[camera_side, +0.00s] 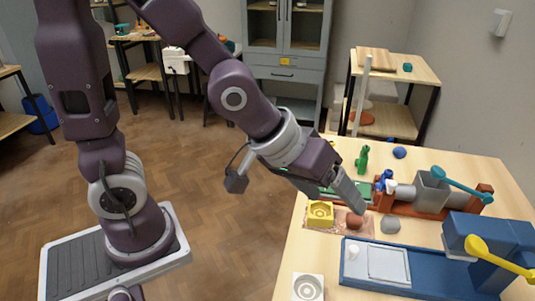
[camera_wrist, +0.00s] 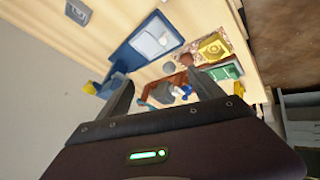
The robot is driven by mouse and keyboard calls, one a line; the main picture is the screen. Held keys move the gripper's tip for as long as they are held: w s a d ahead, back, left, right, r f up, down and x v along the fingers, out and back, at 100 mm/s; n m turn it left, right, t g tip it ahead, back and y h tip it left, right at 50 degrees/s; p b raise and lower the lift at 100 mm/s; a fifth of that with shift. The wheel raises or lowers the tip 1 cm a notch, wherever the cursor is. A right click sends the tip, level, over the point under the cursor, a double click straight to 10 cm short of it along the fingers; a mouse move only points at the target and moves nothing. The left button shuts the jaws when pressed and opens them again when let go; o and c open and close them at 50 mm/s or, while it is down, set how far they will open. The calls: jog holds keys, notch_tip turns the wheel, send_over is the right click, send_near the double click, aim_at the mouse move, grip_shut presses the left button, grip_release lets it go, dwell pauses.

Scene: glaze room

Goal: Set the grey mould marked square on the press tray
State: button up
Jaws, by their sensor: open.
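A pale grey block mould (camera_side: 308,288) lies flat at the table's near left edge, apart from the press. Its mark looks like round rings in the side view; I cannot make out a square. It also shows at the top left of the wrist view (camera_wrist: 78,12). The press tray is a pale plate (camera_side: 388,263) on the blue press base, and it looks bare; it also shows in the wrist view (camera_wrist: 152,43). My gripper (camera_side: 357,205) is open and empty, above the table near the brown lump. In the wrist view its fingers (camera_wrist: 162,82) stand apart.
A yellow mould (camera_side: 320,213), a brown lump (camera_side: 354,224) and a grey lump (camera_side: 390,225) lie behind the tray. The blue press with its yellow lever (camera_side: 490,252) stands right. A reddish device with a teal lever (camera_side: 455,185) stands behind. Bare table surrounds the grey mould.

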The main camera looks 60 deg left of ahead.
jog(key=s+a+r+m+y, duration=0.2)
jog(key=s+a+r, duration=0.3)
jog(key=s+a, duration=0.2)
jog(key=shift+s+a+r, duration=0.4)
jog(key=shift+a, duration=0.7)
jog(key=shift+o, duration=0.4)
jog(key=s+a+r+m+g, duration=0.1)
jog(key=s+a, duration=0.1)
jog(key=s, duration=0.5)
jog(key=shift+a+y, duration=0.3)
jog(key=shift+a, duration=0.05)
